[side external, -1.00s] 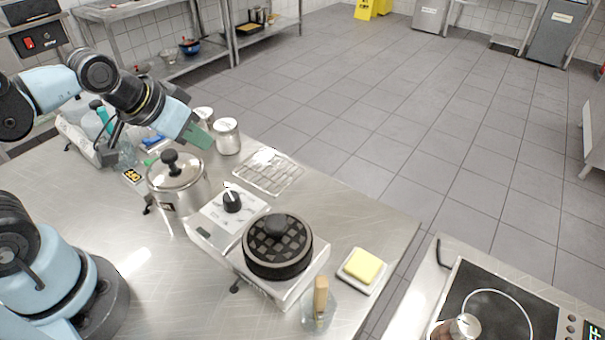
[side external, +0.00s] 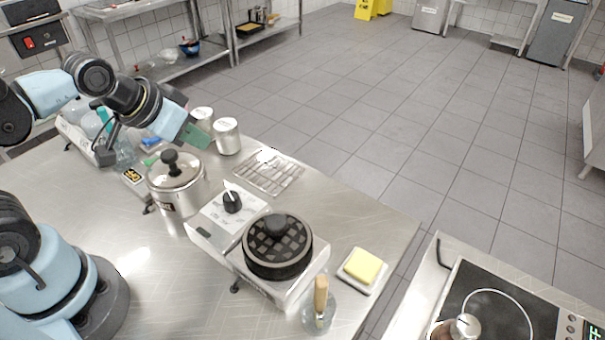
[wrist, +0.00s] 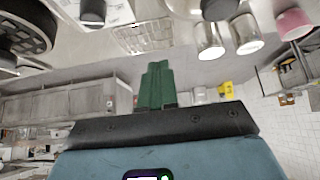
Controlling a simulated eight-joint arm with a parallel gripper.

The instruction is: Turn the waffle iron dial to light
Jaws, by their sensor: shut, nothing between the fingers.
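The waffle iron (side external: 277,247) stands on the steel counter, its round dark grid plate at the right end of a light metal body. Its black dial (side external: 232,202) sits on the white panel to the left, with a white pointer toward the upper left. In the wrist view the dial (wrist: 93,12) and part of the round plate (wrist: 22,28) show at the top left. My gripper (side external: 196,135) is shut and empty, its green fingers up behind the lidded pot, well away from the dial. The green fingers also show in the wrist view (wrist: 156,86).
A steel pot (side external: 177,183) with a black lid knob stands left of the dial. Two metal canisters (side external: 227,137) and a wire rack (side external: 269,173) lie behind. A butter dish (side external: 362,270) and a brush in a glass jar (side external: 319,308) stand at the right.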

